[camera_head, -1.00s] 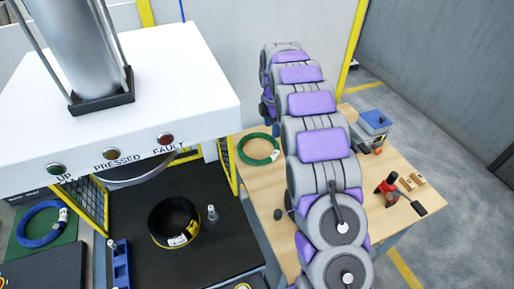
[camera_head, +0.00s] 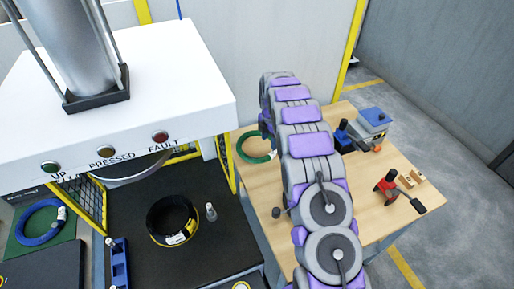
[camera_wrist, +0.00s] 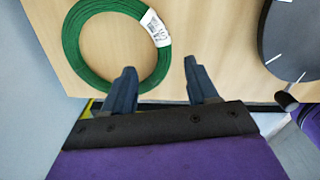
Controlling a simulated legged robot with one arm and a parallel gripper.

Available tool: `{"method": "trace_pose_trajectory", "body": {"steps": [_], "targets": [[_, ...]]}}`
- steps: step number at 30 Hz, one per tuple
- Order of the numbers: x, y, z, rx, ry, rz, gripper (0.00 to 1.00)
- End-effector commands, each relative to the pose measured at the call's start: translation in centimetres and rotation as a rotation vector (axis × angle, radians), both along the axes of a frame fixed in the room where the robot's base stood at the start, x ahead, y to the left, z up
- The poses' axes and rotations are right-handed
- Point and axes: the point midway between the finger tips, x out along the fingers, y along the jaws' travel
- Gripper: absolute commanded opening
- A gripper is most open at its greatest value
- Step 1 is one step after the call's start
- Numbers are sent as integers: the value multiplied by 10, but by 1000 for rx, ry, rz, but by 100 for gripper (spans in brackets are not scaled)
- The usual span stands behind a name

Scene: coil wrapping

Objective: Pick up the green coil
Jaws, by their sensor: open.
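The green coil (camera_head: 256,147) lies flat on the wooden table in the head view, just left of my arm, which hides its right part. In the wrist view the green coil (camera_wrist: 70,42) shows at the upper left with a white label on its right side. My gripper (camera_wrist: 160,80) is open and empty in the wrist view. Its left finger overlaps the coil's lower right rim in the picture, and its right finger is right of the coil over bare wood. I cannot tell the height between fingers and coil. In the head view the gripper is mostly hidden behind my arm.
The wooden table (camera_head: 262,186) also holds a blue-grey box (camera_head: 372,122) and a red tool (camera_head: 387,184) at the right. Left stands a white press (camera_head: 150,75) above a black surface with a black coil (camera_head: 172,221). A blue coil (camera_head: 40,222) lies far left.

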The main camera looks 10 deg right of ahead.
Motion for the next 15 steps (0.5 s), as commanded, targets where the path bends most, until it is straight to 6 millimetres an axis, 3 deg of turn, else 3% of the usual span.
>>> {"method": "trace_pose_trajectory", "body": {"steps": [4,15], "targets": [[-2,2,-30,0,8,0,58],[-5,4,-61,-1,6,0,58]]}}
